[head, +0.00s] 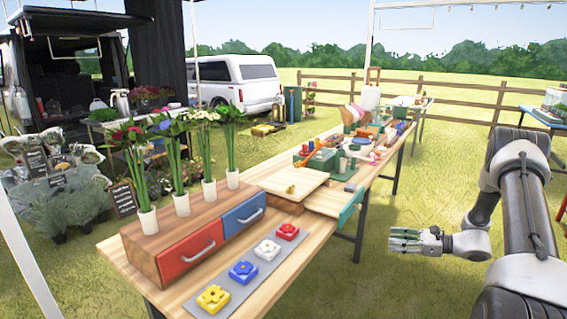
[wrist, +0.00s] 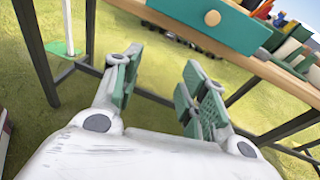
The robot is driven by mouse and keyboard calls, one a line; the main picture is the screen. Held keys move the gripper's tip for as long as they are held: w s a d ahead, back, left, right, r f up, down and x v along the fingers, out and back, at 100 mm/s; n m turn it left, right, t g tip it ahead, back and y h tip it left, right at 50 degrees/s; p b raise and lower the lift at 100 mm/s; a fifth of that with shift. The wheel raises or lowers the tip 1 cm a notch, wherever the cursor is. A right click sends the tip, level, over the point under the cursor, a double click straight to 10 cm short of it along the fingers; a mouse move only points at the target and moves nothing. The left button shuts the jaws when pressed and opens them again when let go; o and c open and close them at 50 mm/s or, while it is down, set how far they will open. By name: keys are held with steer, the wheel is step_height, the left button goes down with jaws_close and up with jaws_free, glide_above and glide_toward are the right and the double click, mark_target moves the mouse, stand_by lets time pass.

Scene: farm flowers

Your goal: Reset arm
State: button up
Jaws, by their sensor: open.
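My gripper (head: 404,240) is at the right in the head view, off the right side of the long wooden table (head: 316,230), over the grass. Its fingers point left toward the table. My gripper touches nothing that I can see.
A green drawer front (head: 350,208) with a knob faces my gripper. Dark table legs (head: 361,236) stand nearby. A wooden box with red (head: 190,253) and blue (head: 243,215) drawers bears several flower vases. Flower blocks (head: 213,298) lie on a grey mat. Grass around my arm is open.

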steer(key=s+a+r+n+g+h, duration=0.1)
steer(key=s+r+n+g+h, duration=0.15)
steer(key=s, duration=0.35)
steer(key=s+r+n+g+h, duration=0.1)
steer(key=s+r+n+g, duration=0.25)
steer(key=s, duration=0.25)
steer(key=s+a+r+n+g+h, duration=0.1)
steer(key=s+r+n+g, duration=0.25)
steer(key=s, duration=0.25)
steer(key=s+a+r+n+t+h, duration=0.2)
steer(key=s+r+n, duration=0.4)
steer(key=r, duration=0.6)
steer(key=s+a+r+n+t+h, duration=0.2)
steer(key=s+r+n+t+h, duration=0.2)
steer(key=s+r+n+h, duration=0.3)
steer(key=s+r, duration=0.4)
steer(key=r, duration=0.1)
steer(key=shift+s, duration=0.2)
